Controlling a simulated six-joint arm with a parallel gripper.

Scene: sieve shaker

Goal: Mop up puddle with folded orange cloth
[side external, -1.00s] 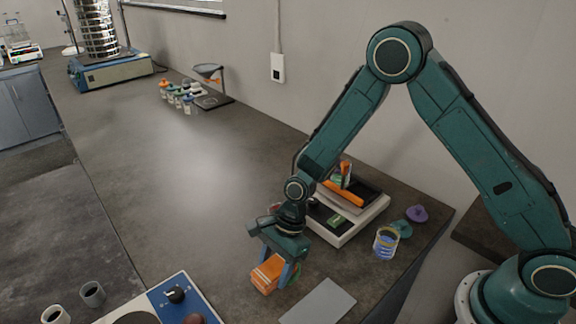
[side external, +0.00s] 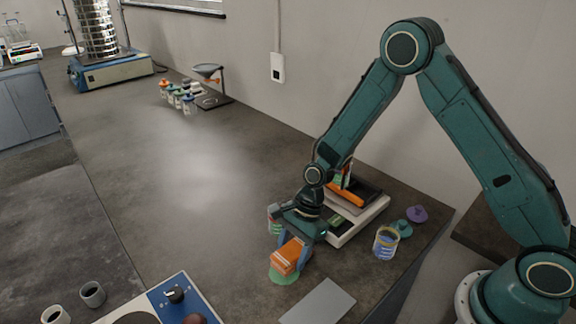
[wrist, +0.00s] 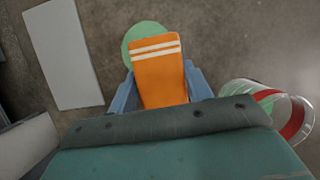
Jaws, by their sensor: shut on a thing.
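The folded orange cloth (side external: 287,257), with white stripes, is between the blue fingers of my gripper (side external: 292,250), which is shut on it. In the wrist view the cloth (wrist: 160,75) points away from the gripper, its far end over a flat green round patch. This patch, apparently the puddle (side external: 283,279), shows on the bench below and in front of the cloth in the side view. It also shows behind the cloth's far left corner in the wrist view (wrist: 136,34). Part of it is hidden by the cloth. I cannot tell whether the cloth touches it.
A clear jar with a red band (wrist: 290,112) stands close beside my gripper. A grey flat plate (side external: 318,303) lies in front. The bench to the left is open.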

